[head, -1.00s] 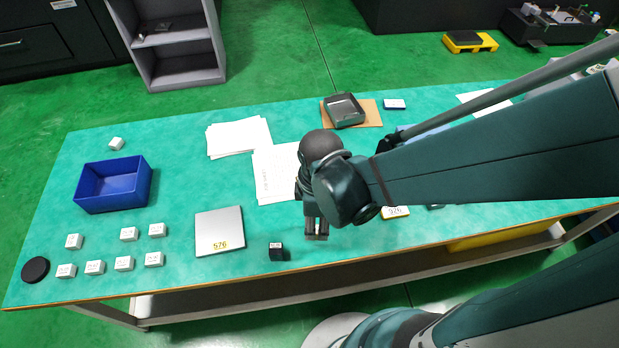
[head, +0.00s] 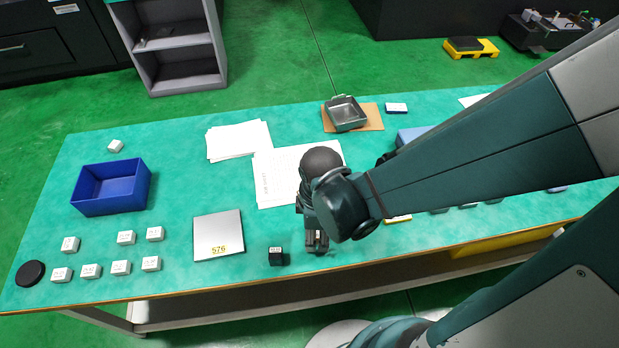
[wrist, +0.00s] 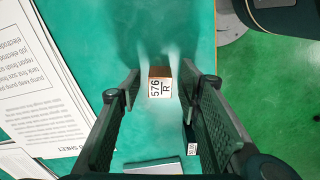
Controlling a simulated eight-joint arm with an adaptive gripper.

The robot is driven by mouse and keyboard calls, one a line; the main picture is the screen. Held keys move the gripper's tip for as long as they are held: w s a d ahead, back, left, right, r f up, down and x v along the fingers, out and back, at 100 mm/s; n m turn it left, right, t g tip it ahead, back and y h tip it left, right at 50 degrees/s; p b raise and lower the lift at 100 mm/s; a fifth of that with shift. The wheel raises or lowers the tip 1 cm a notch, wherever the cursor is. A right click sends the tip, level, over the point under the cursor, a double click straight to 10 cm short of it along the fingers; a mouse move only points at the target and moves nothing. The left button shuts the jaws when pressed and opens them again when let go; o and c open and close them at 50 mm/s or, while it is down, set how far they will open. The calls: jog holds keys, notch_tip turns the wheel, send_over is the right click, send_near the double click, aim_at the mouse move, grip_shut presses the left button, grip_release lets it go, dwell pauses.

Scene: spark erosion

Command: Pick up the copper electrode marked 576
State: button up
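The copper electrode (wrist: 160,82) shows in the wrist view as a small block with a brown side and a white label reading 576 R. It lies between the tips of my gripper (wrist: 160,75), with a narrow gap visible on each side. The fingers are open and do not appear to close on it. In the head view my gripper (head: 317,246) is low over the front part of the table, and the electrode is hard to make out there. A grey plate (head: 216,228) with a yellow 576 label lies to the left.
A small dark block (head: 277,257) with a white label stands just left of my gripper. A blue bin (head: 108,205), several white blocks (head: 90,271) and a black disc (head: 30,273) are further left. Paper sheets (head: 238,138) and a metal pan (head: 346,113) lie behind. The table's front edge is close.

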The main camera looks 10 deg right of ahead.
grip_shut()
jog(key=shift+r, duration=0.2)
jog(key=shift+r+p, duration=1.8)
jog(key=shift+r, duration=3)
